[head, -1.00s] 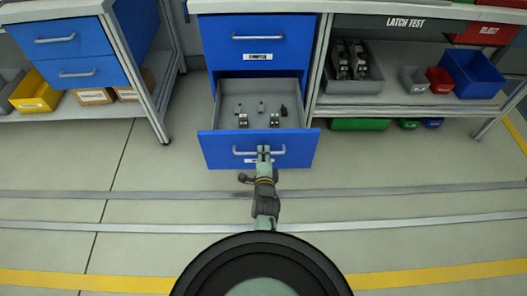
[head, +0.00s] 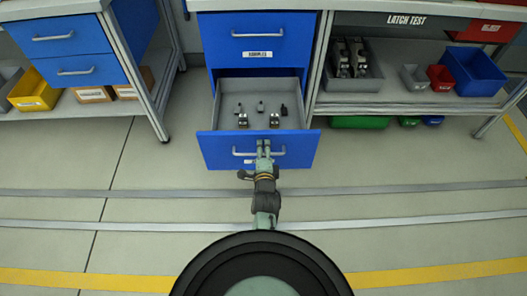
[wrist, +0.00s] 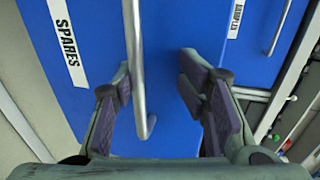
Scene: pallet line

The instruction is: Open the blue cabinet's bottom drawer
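The blue cabinet's bottom drawer (head: 220,150) is pulled well out, with its grey inside showing. Its silver bar handle (head: 242,154) is on the front face and also shows in the wrist view (wrist: 138,70), beside a SPARES label (wrist: 67,40). My gripper (head: 263,148) is at the handle. In the wrist view my gripper (wrist: 158,88) has its fingers spread, with the handle between them, closer to the left finger. A wide gap separates the handle from the right finger. The blue upper drawer (head: 258,32) is shut.
Several small metal parts (head: 244,121) lie in the drawer. A shelf (head: 385,99) with grey, red and blue bins stands at the right. Another bench with blue drawers (head: 62,55) and a yellow bin (head: 35,91) is at the left. The floor in front is clear.

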